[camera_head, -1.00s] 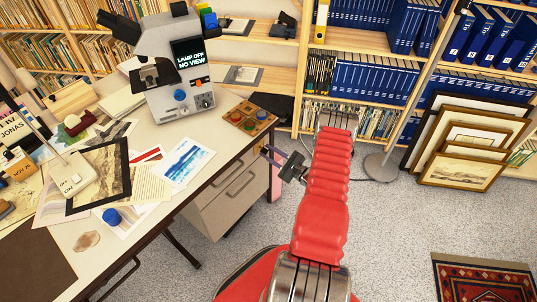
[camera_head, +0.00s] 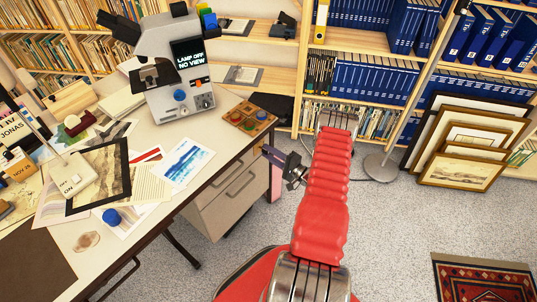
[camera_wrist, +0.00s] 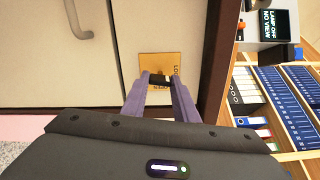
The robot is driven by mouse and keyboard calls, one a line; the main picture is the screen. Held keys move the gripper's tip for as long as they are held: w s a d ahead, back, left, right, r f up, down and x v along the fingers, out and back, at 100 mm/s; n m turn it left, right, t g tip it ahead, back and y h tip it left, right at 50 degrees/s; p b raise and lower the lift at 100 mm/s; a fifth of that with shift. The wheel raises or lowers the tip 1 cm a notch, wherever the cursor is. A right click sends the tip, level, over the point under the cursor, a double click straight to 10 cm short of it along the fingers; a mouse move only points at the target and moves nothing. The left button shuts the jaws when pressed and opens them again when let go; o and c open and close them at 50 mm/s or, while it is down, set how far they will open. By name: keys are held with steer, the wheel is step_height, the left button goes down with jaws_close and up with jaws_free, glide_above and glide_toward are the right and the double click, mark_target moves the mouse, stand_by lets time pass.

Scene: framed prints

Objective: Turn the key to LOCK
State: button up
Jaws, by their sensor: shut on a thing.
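My gripper (camera_head: 268,150) reaches the right end of the desk drawer unit (camera_head: 236,200). In the wrist view, my gripper (camera_wrist: 160,80) has its two purple fingers closed around a small dark key (camera_wrist: 159,77). The key stands in front of a yellow lock plate (camera_wrist: 160,59) on the pale drawer front. Lettering runs sideways down the plate's right side; I can make out only part of it. The fingers hide part of the key and the lower plate, so I cannot tell exactly where the key points.
A drawer handle (camera_wrist: 78,22) is at the upper left of the wrist view. The dark desk edge (camera_wrist: 218,60) runs close to the right of the plate. A lamp stand (camera_head: 383,167) and framed prints (camera_head: 466,145) stand to the right. The grey floor between is clear.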

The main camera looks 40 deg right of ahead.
steer(key=shift+a+f+n, duration=0.2)
steer(key=shift+a+n, duration=0.1)
steer(key=shift+n, duration=0.8)
steer(key=o, duration=1.1)
steer(key=shift+d+r, duration=0.1)
steer(key=shift+d, duration=0.05)
steer(key=shift+c, duration=0.2)
steer(key=s+d, duration=0.2)
steer(key=s, duration=1.1)
steer(key=shift+s, duration=0.35)
